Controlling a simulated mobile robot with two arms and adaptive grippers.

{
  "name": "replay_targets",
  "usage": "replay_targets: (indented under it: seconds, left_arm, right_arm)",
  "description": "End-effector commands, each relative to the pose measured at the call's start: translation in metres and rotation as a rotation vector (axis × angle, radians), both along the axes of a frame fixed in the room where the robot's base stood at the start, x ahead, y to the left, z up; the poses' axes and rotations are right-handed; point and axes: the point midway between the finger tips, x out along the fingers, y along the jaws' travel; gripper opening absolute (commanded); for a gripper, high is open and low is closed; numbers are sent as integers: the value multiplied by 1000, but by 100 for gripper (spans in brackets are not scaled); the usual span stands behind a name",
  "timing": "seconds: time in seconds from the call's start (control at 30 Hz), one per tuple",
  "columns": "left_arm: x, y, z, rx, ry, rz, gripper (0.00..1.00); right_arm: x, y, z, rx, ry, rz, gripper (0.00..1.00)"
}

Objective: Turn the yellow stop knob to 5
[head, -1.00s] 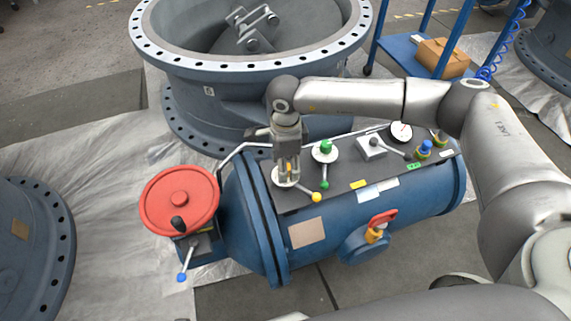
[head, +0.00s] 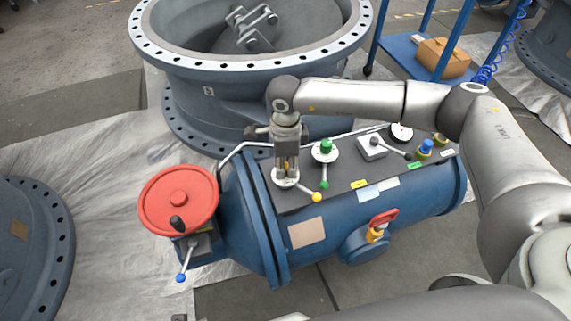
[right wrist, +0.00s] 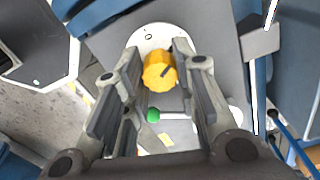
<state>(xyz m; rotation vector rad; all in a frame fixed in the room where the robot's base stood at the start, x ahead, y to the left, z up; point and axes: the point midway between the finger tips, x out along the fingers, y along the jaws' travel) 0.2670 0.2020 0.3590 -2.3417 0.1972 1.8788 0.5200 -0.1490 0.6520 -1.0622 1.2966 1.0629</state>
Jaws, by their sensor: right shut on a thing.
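The yellow stop knob (right wrist: 159,72) stands on a round white dial plate (right wrist: 150,38) in the right wrist view. My right gripper (right wrist: 158,80) points down over it, with a finger on each side, shut on the knob. In the head view my right gripper (head: 286,165) hides most of the knob at the left end of the grey panel (head: 342,184). The white dial plate shows under the fingertips. A dark mark shows on the knob's top. The dial's numbers are too small to read. My left gripper is not in view.
A lever with a yellow ball (head: 317,197) and a green knob (head: 326,147) with a green-ball lever (head: 324,185) are close by. A grey box with a lever (head: 372,148) and a blue knob (head: 425,147) stand farther right. A red handwheel (head: 178,199) is at left.

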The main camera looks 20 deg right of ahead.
Motion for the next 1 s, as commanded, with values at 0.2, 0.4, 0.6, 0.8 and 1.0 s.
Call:
replay_targets:
  seconds: [0.2, 0.4, 0.6, 0.8, 1.0]
  left_arm:
    - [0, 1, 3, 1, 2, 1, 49]
    - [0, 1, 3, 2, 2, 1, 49]
    - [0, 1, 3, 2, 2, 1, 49]
    - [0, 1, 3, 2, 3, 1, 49]
    - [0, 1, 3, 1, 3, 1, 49]
  right_arm:
    - [1, 0, 0, 1, -2, -32, 3]
    - [1, 0, 1, 1, -2, -31, 33]
    - [0, 0, 0, 1, -1, -30, 49]
    - [0, 0, 0, 1, -1, -30, 49]
    - [1, 0, 15, 2, -2, -31, 49]
